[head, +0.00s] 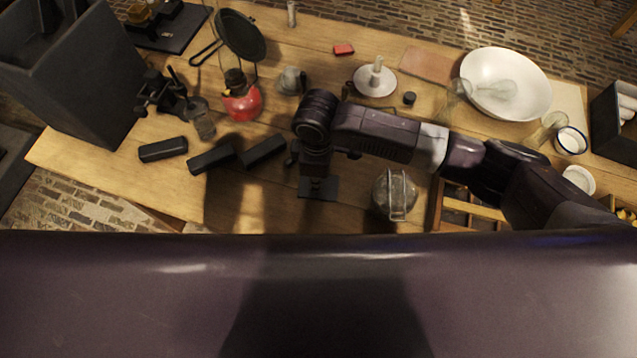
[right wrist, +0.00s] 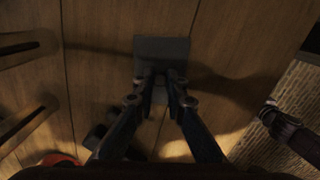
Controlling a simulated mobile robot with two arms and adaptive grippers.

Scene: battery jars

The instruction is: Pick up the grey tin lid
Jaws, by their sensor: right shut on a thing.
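The grey tin lid shows as a dark grey, flat, square plate (head: 319,189) near the front edge of the wooden table in the head view. My right gripper (head: 314,172) is directly over it and hides part of it. In the right wrist view the plate (right wrist: 162,49) lies at the ends of my right gripper's fingers (right wrist: 164,75). The fingers are close together and shut on its near side. The plate looks level; any gap to the table is hard to judge. I cannot make out my left gripper.
Several black blocks (head: 211,159) lie left of my right gripper. A red lantern (head: 241,103) stands behind them. A glass jar with a wire clasp (head: 396,196) is close on the right. A white bowl (head: 533,91) stands at the back right. The front edge of the table is near.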

